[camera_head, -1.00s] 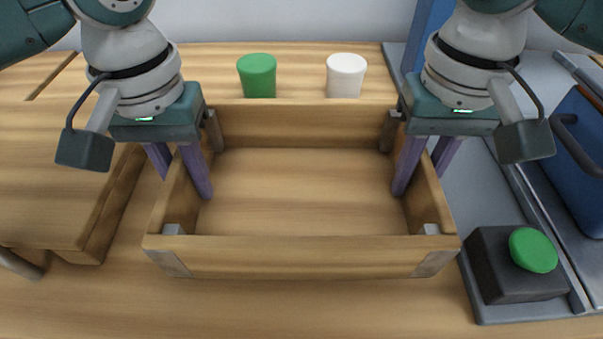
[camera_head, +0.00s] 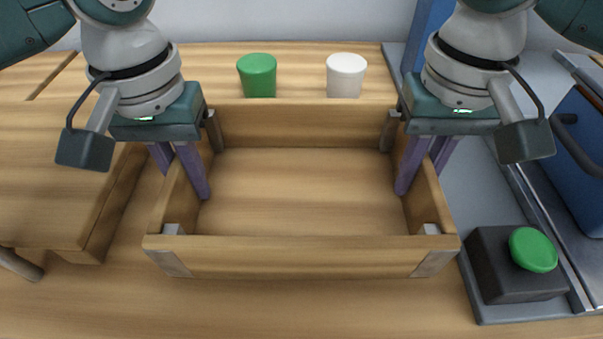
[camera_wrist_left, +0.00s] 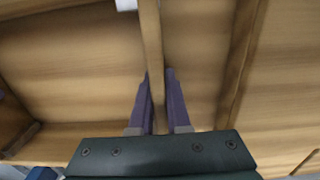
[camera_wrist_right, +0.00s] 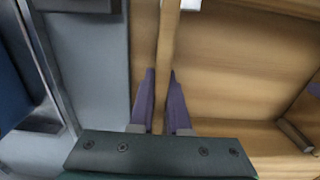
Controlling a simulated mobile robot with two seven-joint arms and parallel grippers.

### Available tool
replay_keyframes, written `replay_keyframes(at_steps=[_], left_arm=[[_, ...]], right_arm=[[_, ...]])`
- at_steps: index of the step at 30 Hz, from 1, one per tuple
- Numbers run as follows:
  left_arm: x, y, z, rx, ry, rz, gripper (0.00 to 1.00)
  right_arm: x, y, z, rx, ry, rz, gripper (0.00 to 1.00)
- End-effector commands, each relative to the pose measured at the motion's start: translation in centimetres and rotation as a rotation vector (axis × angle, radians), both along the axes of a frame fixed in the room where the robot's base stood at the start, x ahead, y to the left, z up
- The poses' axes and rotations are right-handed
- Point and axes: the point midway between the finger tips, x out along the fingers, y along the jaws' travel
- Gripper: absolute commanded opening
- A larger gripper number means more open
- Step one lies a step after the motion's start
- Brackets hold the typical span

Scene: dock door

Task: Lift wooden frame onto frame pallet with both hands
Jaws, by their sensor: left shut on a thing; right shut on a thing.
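The wooden frame (camera_head: 300,257) is an open rectangle with grey corner pieces, in the middle of the head view. It lies level and appears to rest on the wooden surface. My left gripper (camera_head: 182,185) is shut on its left side wall, one finger inside and one outside. That wall runs between the purple fingers in the left wrist view (camera_wrist_left: 153,55). My right gripper (camera_head: 418,180) is shut on the right side wall, which shows in the right wrist view (camera_wrist_right: 168,55). A raised wooden platform (camera_head: 50,170) at the left may be the frame pallet.
A green cylinder (camera_head: 257,76) and a white cylinder (camera_head: 346,76) stand behind the frame. At the right are a black box with a green button (camera_head: 533,250), a grey metal surface (camera_head: 465,205) and a blue case (camera_head: 583,160). The wood in front is clear.

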Motion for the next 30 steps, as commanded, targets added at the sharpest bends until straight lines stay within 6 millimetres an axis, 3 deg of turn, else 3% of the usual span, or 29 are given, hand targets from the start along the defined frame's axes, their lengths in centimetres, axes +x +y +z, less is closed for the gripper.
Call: replay_keyframes(at_steps=[19, 30], left_arm=[[0.1, 0.0, 0.3, 0.001, -0.001, 0.001, 0.00], [0.1, 0.1, 3.9, 0.001, -0.001, 0.001, 0.00]], right_arm=[[0.1, 0.0, 0.3, 0.000, -0.001, 0.000, 0.00], [0.0, 0.0, 3.9, 0.000, -0.001, -0.001, 0.00]])
